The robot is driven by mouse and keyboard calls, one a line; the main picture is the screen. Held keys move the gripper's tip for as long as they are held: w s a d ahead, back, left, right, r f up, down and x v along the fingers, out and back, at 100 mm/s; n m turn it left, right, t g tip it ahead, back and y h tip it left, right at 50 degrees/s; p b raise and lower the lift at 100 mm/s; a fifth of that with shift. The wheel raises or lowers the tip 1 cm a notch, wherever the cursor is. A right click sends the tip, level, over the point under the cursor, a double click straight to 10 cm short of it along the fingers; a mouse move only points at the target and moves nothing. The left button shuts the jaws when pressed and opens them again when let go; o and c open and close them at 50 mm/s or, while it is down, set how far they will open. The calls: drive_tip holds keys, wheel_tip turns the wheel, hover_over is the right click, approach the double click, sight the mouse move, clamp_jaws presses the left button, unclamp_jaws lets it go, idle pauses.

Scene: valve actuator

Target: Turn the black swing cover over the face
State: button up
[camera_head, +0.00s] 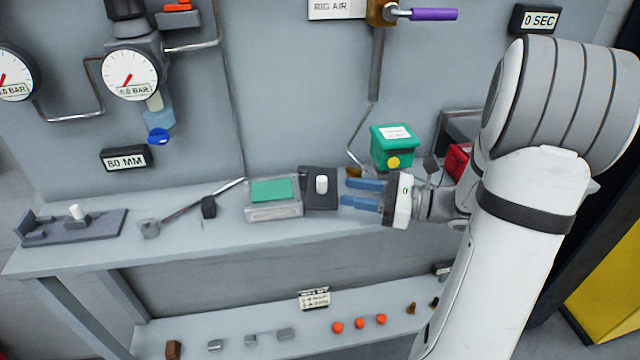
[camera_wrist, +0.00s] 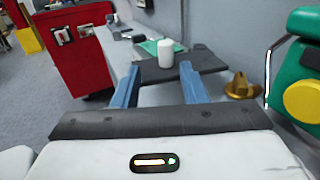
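The black swing cover (camera_head: 312,202) is a flat dark plate with a white upright knob (camera_head: 321,184). It lies swung out to the right of a grey box with a green face (camera_head: 270,190), which is uncovered. In the wrist view, the cover (camera_wrist: 207,61) and the knob (camera_wrist: 166,53) show straight ahead; the green face (camera_wrist: 150,47) is partly hidden behind them. My gripper (camera_head: 345,192) is open and empty just right of the cover, its blue fingers pointing left at the knob. In the wrist view, the knob appears between the fingertips (camera_wrist: 160,70), a little beyond them.
A green box with a yellow button (camera_head: 393,146) stands behind my gripper. A brass fitting (camera_wrist: 239,85) sits near the cover's right side in the wrist view. A lever rod (camera_head: 195,207) and a grey fixture (camera_head: 75,225) lie left on the shelf. The shelf front (camera_head: 330,225) is clear.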

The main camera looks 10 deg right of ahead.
sight(322, 191)
drive_tip(key=shift+w+d+t, duration=0.25)
drive_tip(key=shift+t, duration=0.05)
drive_tip(key=shift+w+a, duration=0.15)
drive_tip(key=shift+a, duration=0.1)
drive_tip(key=shift+x, duration=3.55)
drive_tip(key=shift+c, duration=0.5)
clamp_jaws()
